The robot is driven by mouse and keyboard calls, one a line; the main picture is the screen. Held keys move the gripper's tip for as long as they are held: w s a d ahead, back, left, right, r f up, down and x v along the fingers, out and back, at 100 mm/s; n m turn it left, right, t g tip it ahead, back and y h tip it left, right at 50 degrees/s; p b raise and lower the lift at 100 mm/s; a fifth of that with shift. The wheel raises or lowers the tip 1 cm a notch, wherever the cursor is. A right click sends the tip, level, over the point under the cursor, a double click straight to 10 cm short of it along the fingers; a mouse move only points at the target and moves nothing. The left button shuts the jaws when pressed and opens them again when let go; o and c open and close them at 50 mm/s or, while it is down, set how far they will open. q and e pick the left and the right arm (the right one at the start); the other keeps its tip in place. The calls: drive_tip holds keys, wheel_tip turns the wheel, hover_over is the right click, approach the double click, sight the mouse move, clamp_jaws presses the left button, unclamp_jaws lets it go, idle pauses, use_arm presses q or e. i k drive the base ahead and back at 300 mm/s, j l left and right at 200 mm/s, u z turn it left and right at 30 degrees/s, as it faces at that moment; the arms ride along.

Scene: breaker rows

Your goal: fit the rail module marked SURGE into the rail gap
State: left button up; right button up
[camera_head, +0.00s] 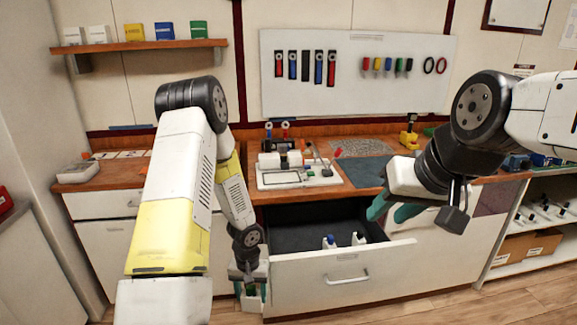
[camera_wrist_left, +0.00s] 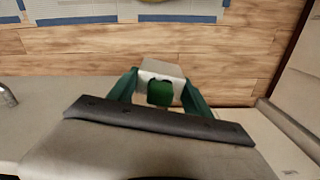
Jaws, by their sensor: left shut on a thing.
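My left gripper (camera_head: 250,291) hangs low in front of the bench, left of the open drawer. It is shut on a white module with a green part (camera_head: 253,304). In the left wrist view the white module (camera_wrist_left: 162,70) with its green front part (camera_wrist_left: 160,93) sits between the two green fingers (camera_wrist_left: 158,88). No SURGE marking can be read. A white board (camera_head: 300,180) with several pale modules (camera_head: 281,160) lies on the bench; the rail gap cannot be made out. My right gripper (camera_head: 392,209) is over the drawer's right side, its teal fingers apart and empty.
The drawer (camera_head: 340,279) stands pulled out, with two small bottles (camera_head: 329,242) (camera_head: 358,239) inside. A grey mat (camera_head: 363,170) lies right of the board. Tools hang on the wall panel (camera_head: 360,90). A grey device (camera_head: 77,172) stands at the bench's left end. Wooden floor shows below.

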sight(274, 171)
drive_tip(key=i+j+z, duration=0.15)
drive_tip(key=j+z, duration=0.3)
drive_tip(key=j, duration=0.6)
drive_tip(key=j+z, duration=0.4)
drive_tip(key=j, duration=0.6)
